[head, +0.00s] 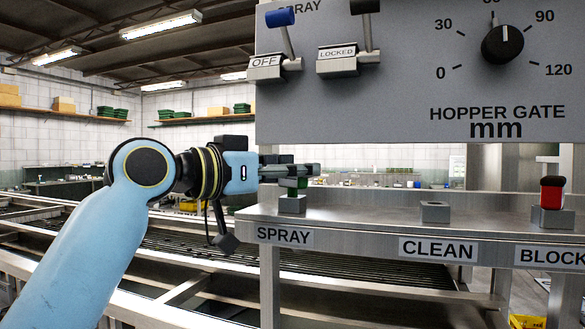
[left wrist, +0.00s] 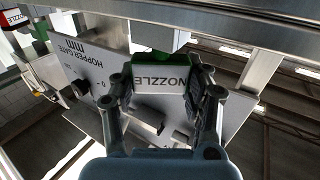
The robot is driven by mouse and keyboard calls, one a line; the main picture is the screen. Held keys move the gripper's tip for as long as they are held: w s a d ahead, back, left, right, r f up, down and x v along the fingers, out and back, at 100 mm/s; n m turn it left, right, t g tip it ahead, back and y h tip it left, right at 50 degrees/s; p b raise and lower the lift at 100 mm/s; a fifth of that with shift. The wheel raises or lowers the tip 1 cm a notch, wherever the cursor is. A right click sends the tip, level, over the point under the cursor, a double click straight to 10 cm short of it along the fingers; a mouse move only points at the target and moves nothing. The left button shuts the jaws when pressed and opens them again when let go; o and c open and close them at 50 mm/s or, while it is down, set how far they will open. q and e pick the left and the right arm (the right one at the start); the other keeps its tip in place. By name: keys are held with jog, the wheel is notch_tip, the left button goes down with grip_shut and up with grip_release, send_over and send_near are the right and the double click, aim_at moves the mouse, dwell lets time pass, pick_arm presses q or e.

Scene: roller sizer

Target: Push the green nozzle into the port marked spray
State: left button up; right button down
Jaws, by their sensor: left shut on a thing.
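My left gripper (head: 300,170) reaches in from the left above the shelf. It is shut on the green nozzle (head: 292,185), which stands upright over the port marked spray (head: 292,204), a small metal block. The nozzle's lower end meets the top of the block; I cannot tell how deep it sits. In the left wrist view the fingers (left wrist: 163,90) flank the nozzle's white label (left wrist: 160,80), reading NOZZLE, with green (left wrist: 141,58) behind it. My right gripper is in neither view.
The port marked clean (head: 435,211) is empty. A red and black piece (head: 552,190) stands in the block port (head: 552,217). A grey panel (head: 400,100) with an OFF lever (head: 287,40), a LOCKED lever (head: 368,38) and a dial (head: 502,45) hangs above the shelf (head: 370,217).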

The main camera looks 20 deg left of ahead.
pick_arm(q)
jog(key=shift+f+b, duration=0.35)
jog(key=shift+f, duration=0.2)
jog(key=o, duration=1.1)
jog(key=shift+v, duration=6)
